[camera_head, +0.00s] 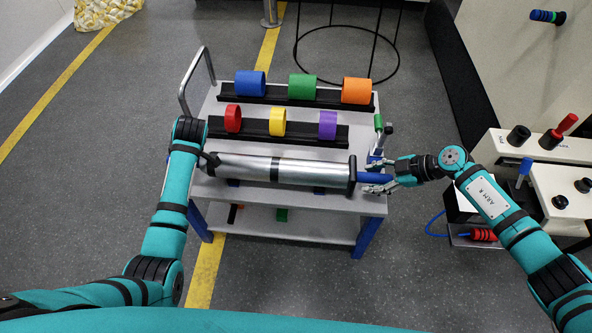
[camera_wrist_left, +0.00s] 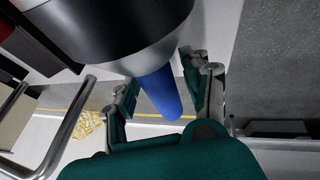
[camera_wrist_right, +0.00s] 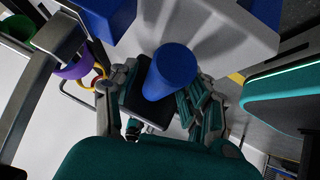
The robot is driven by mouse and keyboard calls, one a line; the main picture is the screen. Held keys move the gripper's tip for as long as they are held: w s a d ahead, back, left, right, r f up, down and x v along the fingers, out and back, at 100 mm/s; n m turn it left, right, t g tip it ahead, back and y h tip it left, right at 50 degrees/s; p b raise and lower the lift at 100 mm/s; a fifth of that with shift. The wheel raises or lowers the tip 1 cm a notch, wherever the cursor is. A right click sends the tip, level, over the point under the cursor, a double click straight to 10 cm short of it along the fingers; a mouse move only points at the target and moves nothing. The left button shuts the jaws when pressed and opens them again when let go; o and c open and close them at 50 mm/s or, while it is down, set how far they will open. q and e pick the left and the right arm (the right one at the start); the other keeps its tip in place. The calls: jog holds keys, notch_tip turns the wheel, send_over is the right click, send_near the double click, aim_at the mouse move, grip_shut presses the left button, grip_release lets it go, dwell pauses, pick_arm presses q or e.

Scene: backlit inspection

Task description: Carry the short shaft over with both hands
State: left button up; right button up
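The short shaft (camera_head: 315,173) is a silver cylinder with a dark band, a dark collar at its right end and blue end stubs. It lies lengthwise along the front of the cart top (camera_head: 338,206). My right gripper (camera_head: 373,175) is open around the right blue stub, one finger on each side; the stub (camera_wrist_right: 172,72) also shows between its fingers in the right wrist view. My left gripper is hidden behind my arm in the head view. In the left wrist view my left gripper (camera_wrist_left: 162,85) is open, with the left blue stub (camera_wrist_left: 158,92) between its fingers and gaps beside it.
Two black rails behind the shaft hold coloured rings, such as the red ring (camera_head: 233,118) and orange ring (camera_head: 356,90). A cart handle (camera_head: 190,80) rises at the left. A white bench unit (camera_head: 560,150) stands at the right. Open floor lies left of the cart.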

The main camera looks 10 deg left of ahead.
pick_arm(q)
grip_shut()
pick_arm(e)
grip_shut()
